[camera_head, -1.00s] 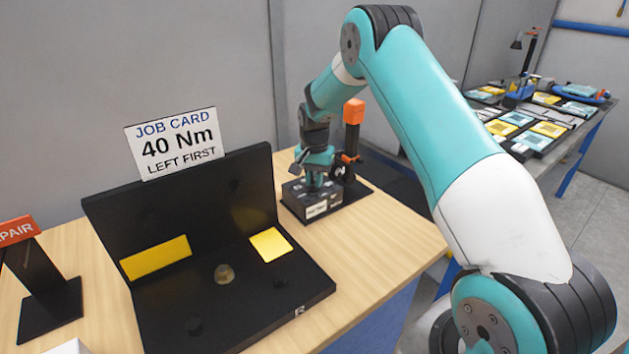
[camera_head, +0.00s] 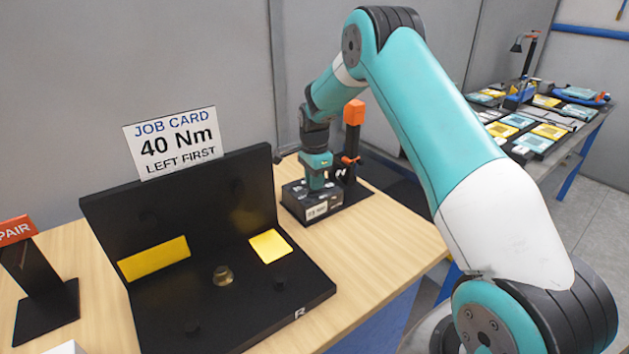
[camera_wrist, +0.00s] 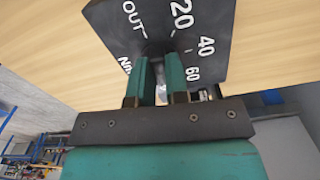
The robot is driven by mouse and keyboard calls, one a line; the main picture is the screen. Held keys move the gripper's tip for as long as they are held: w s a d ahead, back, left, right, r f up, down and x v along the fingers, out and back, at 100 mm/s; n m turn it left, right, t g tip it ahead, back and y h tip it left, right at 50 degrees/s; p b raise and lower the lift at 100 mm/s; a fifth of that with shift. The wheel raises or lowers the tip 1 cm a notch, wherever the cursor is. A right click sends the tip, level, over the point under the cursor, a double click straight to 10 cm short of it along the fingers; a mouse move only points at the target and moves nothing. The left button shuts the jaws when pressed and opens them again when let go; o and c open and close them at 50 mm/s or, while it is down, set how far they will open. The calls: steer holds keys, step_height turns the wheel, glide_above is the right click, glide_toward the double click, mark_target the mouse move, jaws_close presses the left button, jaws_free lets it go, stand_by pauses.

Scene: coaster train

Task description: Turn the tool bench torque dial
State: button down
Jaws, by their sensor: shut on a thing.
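The torque dial box (camera_head: 322,210) is a dark block on the wooden bench, at the foot of a black stand with an orange top. In the wrist view its dark face (camera_wrist: 200,30) carries white marks: OUT, 20, 40 and 60. My gripper (camera_head: 317,184) points down onto the top of the box. In the wrist view my gripper (camera_wrist: 167,65) has its two teal fingers shut on the dial's knob at the middle of the face. The fingers mostly hide the knob, and I cannot tell which mark it points to.
A job card (camera_head: 173,142) reading "40 Nm, left first" stands above a black fixture (camera_head: 240,310) with yellow pads and a small brass part (camera_head: 222,275). The orange-topped stand (camera_head: 353,130) is close beside my gripper. A red repair sign (camera_head: 15,230) is at left.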

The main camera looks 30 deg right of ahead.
steer(key=shift+w+d+r+m, duration=0.1)
steer(key=shift+r+m, duration=0.1)
steer(key=shift+m, duration=0.1)
stand_by(0.4)
steer(key=c, duration=1.1)
jaws_free()
steer(key=shift+f, duration=0.1)
step_height(320, 180, up, 17)
steer(key=b, duration=0.2)
steer(key=shift+r+b, duration=0.2)
steer(key=shift+b, duration=0.1)
steer(key=s+a+r+n+y, duration=0.2)
steer(key=s+a+r+n, duration=0.1)
steer(key=s+a+n, duration=1.25)
steer(key=s+a+f+n, duration=0.1)
steer(key=s+a+n, duration=0.2)
steer(key=s, duration=0.4)
steer(key=s+a+f+n+y, duration=0.1)
steer(key=s+a+n, duration=0.3)
steer(key=s, duration=0.3)
steer(key=s+a+f+n+y, duration=0.1)
steer(key=s+a+n, duration=0.3)
steer(key=s, duration=0.3)
steer(key=shift+a+f, duration=0.1)
steer(key=shift+f, duration=0.15)
